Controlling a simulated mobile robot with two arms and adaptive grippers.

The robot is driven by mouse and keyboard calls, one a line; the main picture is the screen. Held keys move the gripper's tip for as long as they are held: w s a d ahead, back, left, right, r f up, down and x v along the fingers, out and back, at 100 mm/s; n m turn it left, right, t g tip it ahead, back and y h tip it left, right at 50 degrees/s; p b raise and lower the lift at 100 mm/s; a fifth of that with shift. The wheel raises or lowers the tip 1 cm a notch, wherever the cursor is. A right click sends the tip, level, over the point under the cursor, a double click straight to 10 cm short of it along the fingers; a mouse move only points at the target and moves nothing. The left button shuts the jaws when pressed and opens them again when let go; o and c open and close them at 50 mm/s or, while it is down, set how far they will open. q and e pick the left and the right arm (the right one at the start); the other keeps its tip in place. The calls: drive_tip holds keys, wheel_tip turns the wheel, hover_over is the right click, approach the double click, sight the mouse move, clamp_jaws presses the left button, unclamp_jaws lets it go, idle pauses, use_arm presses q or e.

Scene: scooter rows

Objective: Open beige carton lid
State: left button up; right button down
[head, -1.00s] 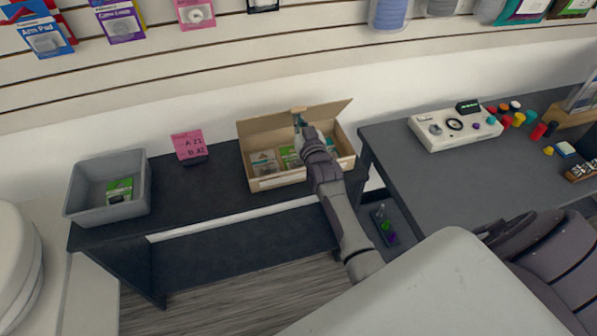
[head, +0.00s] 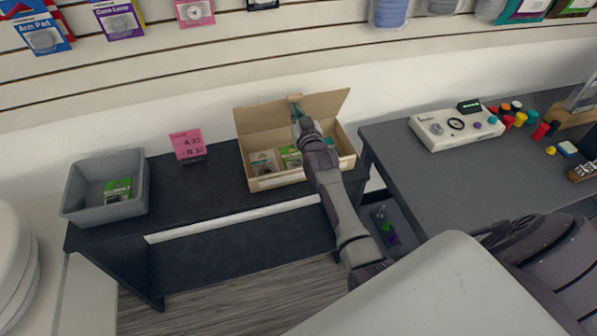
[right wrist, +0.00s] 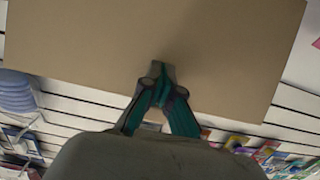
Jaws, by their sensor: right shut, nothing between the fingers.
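The beige carton (head: 295,177) stands on the dark shelf unit with its lid (head: 330,104) raised at the back. Small packets, some with green faces, lie inside it. My right gripper (head: 297,112) reaches over the carton, with its fingers at the inner face of the raised lid. In the right wrist view the gripper (right wrist: 162,78) is shut and empty, its tips at the lower part of the beige lid panel (right wrist: 160,35). Whether the tips touch the panel is hard to tell. My left gripper is not in view.
A grey bin (head: 85,210) with a green packet stands at the left of the shelf unit, beside a pink sign (head: 188,143). A grey table (head: 430,180) at the right holds a white device (head: 455,127) and several coloured caps. The slatted wall is close behind.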

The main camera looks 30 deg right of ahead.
sight(290, 117)
drive_tip(key=shift+b+x, duration=0.8)
drive_tip(key=shift+x, duration=0.6)
drive_tip(key=shift+r, duration=0.15)
drive_tip(key=shift+w, duration=0.1)
drive_tip(key=shift+b+x, duration=1.15)
drive_tip(key=shift+x, duration=0.05)
drive_tip(key=shift+w+d+b, duration=0.1)
drive_tip(key=shift+w+b, duration=0.35)
drive_tip(key=shift+w, duration=0.25)
